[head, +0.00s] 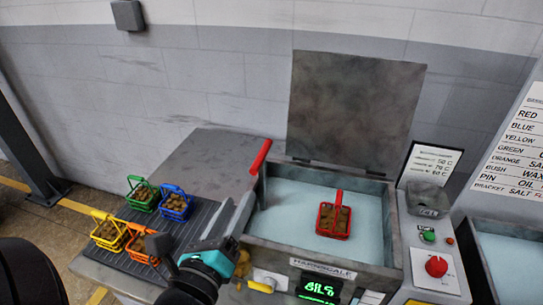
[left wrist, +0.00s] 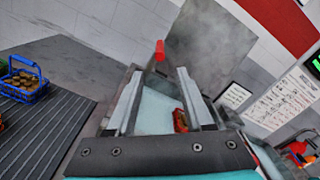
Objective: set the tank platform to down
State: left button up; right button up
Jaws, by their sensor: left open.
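The tank (head: 256,222) is an open grey box of pale blue liquid, with its lid raised behind it. A red basket (head: 324,220) of brown parts sits in it. A lever with a red handle (head: 261,157) stands at the tank's left back corner, tilted up; I take it for the platform's lever. Its red end (left wrist: 160,50) also shows in the left wrist view, beyond and between the fingertips. My left gripper (head: 240,199) is open and empty, below and in front of the handle in the picture, not touching it. The platform itself is hidden. My right gripper is out of view.
Green, blue, yellow and orange baskets of parts stand on a ribbed dark mat (head: 196,219) left of the tank. A panel with a red knob (head: 436,266) is at the right, beside another tank (head: 510,265). The raised lid (head: 352,105) blocks the back.

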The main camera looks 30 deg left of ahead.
aim_at(263, 152)
pick_arm(q)
jog(key=p+x, duration=0.2)
jog(key=x, duration=1.3)
jog(key=shift+w+a, duration=0.1)
jog(key=shift+a, duration=0.05)
grip_shut()
dwell(1.3)
